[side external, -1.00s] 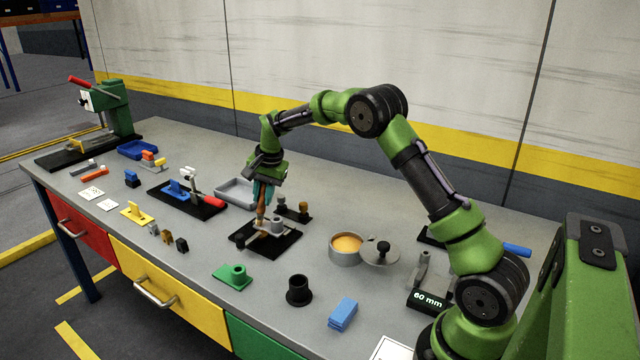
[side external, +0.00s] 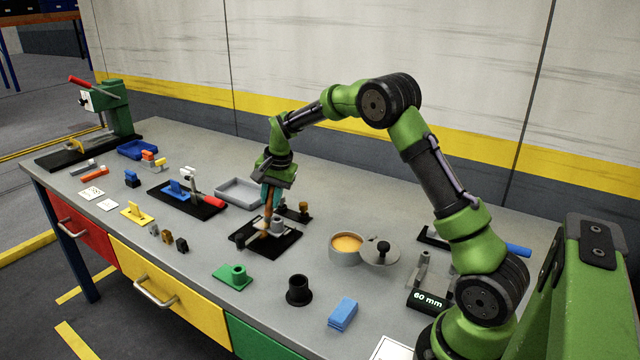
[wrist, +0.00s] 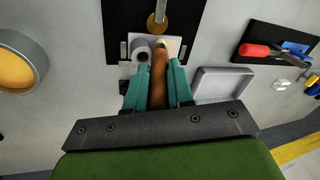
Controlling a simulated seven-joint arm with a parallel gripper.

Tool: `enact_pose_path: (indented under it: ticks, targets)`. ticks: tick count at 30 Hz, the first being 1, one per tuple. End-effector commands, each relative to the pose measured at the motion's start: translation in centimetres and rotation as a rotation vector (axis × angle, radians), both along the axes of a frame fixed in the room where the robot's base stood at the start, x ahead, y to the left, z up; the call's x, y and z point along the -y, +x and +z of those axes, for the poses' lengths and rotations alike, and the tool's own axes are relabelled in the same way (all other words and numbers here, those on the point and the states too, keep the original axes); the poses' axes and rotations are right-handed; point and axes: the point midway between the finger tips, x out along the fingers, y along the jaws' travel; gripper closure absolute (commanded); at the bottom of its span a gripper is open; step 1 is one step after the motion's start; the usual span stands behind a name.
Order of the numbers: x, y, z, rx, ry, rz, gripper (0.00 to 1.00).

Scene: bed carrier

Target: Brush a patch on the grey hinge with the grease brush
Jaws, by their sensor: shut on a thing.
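My gripper (side external: 272,188) has its teal fingers shut on the brown handle of the grease brush (wrist: 159,72). The brush points down over the black plate, and its lower end shows in the side view (side external: 268,222). The grey hinge (wrist: 141,50), with a round barrel and a pale flat leaf, sits on the black plate (side external: 287,243); its barrel also shows in the side view (side external: 277,226). The brush end is at the leaf beside the barrel. I cannot tell whether the bristles touch it. The fingers hide part of the handle.
An open grey pot (side external: 344,260) of orange-yellow grease stands to the right, with its lid (side external: 380,254) beside it. A brass knob (side external: 304,207) is close behind the hinge. A grey tray (side external: 240,194) lies behind left. A green part (side external: 232,278) lies in front.

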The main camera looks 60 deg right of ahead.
Motion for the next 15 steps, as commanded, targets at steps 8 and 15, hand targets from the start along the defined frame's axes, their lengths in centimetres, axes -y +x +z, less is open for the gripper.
enact_pose_path:
  ticks: [8,15]
  targets:
    - [0.18,-0.7,-0.31,-0.01,0.001,-0.005,1.0]
    - [0.22,-0.8,-0.3,-0.015,0.002,-0.006,1.0]
